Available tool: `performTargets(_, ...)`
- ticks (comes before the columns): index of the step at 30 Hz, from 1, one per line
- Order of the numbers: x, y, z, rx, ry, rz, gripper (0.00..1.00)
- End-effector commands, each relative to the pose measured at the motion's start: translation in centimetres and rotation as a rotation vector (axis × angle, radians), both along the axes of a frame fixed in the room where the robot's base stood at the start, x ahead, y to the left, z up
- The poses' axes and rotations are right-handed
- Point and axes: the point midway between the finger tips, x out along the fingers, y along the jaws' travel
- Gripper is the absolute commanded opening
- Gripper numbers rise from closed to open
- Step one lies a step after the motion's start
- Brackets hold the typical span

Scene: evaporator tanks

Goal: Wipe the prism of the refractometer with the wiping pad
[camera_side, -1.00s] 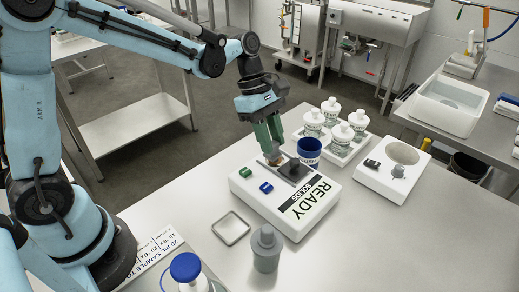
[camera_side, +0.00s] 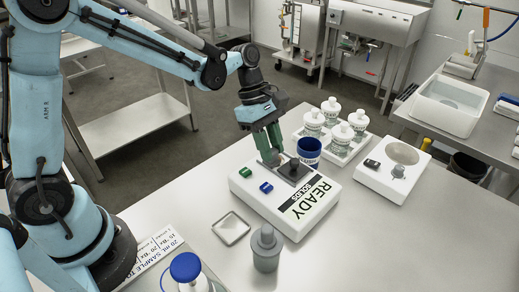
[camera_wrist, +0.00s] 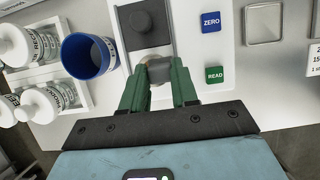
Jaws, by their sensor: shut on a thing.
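The refractometer (camera_side: 285,203) is a white box on the bench with a READY SOLIDS label, a green and a blue button, and a dark plate with a black knob (camera_side: 294,163) at its back. My gripper (camera_side: 270,157) is at the box's back left, beside the dark plate. In the wrist view my green fingers (camera_wrist: 159,78) are closed around a small pale thing, likely the wiping pad (camera_wrist: 158,91). A round grey patch, likely the prism (camera_wrist: 159,70), shows between the fingertips. I cannot tell whether pad and prism touch.
A blue cup (camera_side: 309,146) stands just behind the box, near a tray of several white bottles (camera_side: 331,109). A white holder (camera_side: 391,180) is to the right. In front are an empty square dish (camera_side: 231,228), a grey-lidded jar (camera_side: 267,254) and a blue-capped bottle (camera_side: 186,268).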

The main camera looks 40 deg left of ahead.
Motion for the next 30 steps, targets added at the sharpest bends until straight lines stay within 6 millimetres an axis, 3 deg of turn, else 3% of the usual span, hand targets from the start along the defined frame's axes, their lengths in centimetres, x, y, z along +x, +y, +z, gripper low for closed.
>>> performTargets(10,2.3,0.0,0.0,0.001,0.000,0.000,0.00)
performTargets(21,0.0,0.0,0.0,0.001,0.001,0.000,0.00)
performTargets(30,1.9,0.0,0.0,0.001,0.000,0.000,0.00)
